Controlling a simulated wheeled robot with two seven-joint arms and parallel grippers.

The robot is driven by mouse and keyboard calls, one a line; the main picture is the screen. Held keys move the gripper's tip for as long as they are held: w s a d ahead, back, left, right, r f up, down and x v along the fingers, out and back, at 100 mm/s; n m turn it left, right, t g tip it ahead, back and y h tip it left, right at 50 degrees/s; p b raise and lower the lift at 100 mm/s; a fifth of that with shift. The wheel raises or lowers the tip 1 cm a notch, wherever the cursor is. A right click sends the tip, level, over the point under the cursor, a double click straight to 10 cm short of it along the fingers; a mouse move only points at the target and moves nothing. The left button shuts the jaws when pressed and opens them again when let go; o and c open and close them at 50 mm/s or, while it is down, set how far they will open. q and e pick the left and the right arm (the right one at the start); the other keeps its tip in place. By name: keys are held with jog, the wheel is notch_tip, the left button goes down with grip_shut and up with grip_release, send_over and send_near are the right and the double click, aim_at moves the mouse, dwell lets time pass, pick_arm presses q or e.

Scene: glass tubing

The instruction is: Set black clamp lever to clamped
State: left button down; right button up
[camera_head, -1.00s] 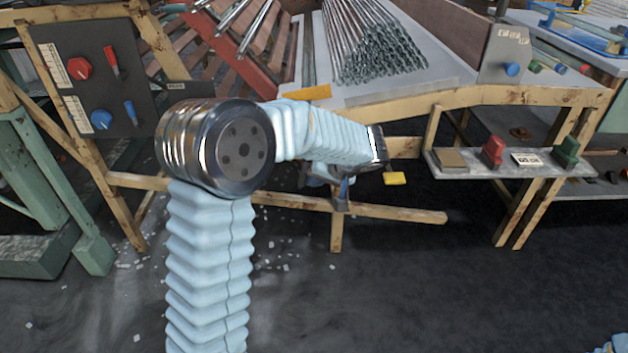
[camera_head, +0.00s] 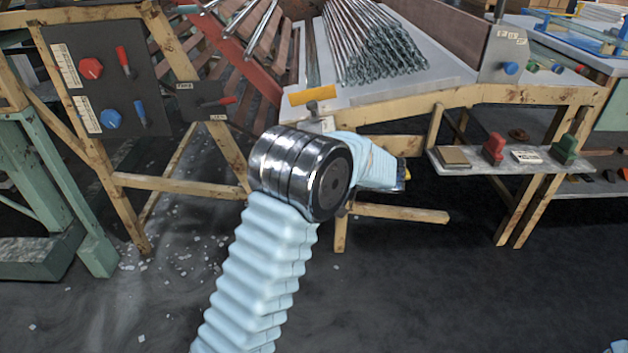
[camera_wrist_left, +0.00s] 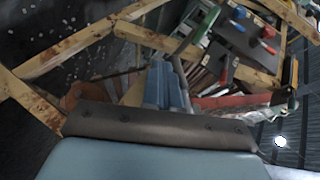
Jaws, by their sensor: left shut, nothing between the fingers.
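My left gripper (camera_wrist_left: 168,75) shows in the left wrist view with its blue fingers together and nothing between them. In the head view my left arm reaches toward the frame's front rail, and its fingers are hidden behind the arm.
A dark panel (camera_head: 103,52) with red and blue controls stands at left, beside a small red-handled lever (camera_head: 219,101). Glass tubes (camera_head: 375,45) lie on the grey bench. A shelf (camera_head: 470,167) holds red and green pieces. Wooden legs and rails surround my arm.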

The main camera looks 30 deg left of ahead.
pick_arm(q)
jog(key=a+m+y, duration=0.1)
jog(key=y, duration=0.1)
jog(key=s+r+m+y, duration=0.1)
jog(key=y, duration=0.1)
jog(key=a+r+m+y, duration=0.1)
jog(key=y, duration=0.1)
jog(key=shift+s+a+r+g+y, duration=0.25)
jog(key=shift+s+a+g+y, duration=0.05)
jog(key=shift+s+a+g, duration=0.1)
dwell(0.3)
dwell(0.4)
